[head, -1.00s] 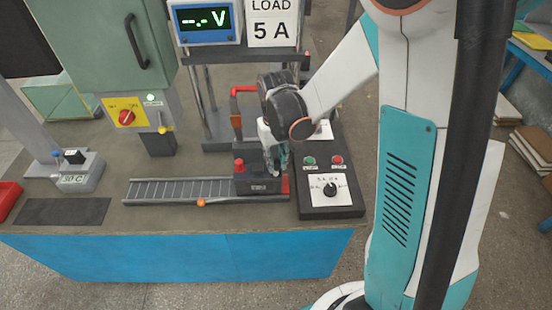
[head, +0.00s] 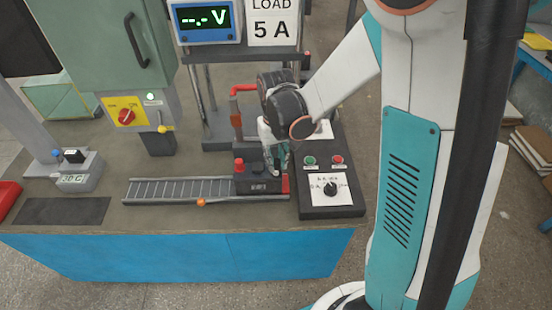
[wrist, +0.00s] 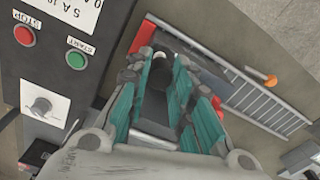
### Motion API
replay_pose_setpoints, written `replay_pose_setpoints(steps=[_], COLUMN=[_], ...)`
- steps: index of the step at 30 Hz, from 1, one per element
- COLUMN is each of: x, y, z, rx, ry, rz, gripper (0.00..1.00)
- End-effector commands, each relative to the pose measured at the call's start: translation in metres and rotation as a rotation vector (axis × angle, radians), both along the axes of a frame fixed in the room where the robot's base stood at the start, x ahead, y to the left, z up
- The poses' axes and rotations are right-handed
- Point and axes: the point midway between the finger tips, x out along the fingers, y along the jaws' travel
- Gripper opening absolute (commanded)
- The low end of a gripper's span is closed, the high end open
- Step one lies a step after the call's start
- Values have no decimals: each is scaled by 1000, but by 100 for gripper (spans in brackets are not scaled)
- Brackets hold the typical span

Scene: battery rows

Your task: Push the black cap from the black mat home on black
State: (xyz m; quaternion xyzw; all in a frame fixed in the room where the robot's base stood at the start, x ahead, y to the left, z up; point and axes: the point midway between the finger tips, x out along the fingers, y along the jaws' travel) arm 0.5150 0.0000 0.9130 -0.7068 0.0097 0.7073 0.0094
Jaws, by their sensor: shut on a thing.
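The dark battery block (head: 257,186) sits at the right end of the roller track, with a red cap (head: 239,165) on its left post. My gripper (head: 274,168) points down over the block's right side. In the wrist view my gripper (wrist: 160,80) has its teal fingers on both sides of a small dark round thing, the black cap (wrist: 160,66). The fingers mostly hide the cap and the black post, so I cannot tell how far down it sits. The black mat (head: 62,211) at the front left looks bare.
The roller track (head: 180,190) runs left of the block, with a red stop (head: 285,184) at its right end. A control box (head: 330,195) with green and red buttons stands close on the right. The meter (head: 206,20) reads "-.- V". A red-handled lever (head: 240,90) stands behind.

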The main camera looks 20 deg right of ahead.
Motion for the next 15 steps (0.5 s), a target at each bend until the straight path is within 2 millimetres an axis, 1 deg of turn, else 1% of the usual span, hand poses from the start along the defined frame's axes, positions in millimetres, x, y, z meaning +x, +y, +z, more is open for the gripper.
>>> replay_pose_setpoints(steps=[8,15], x=[0,0], y=[0,0], z=[0,-4], rx=[0,0], ry=[0,0], rz=[0,0], gripper=[11,11])
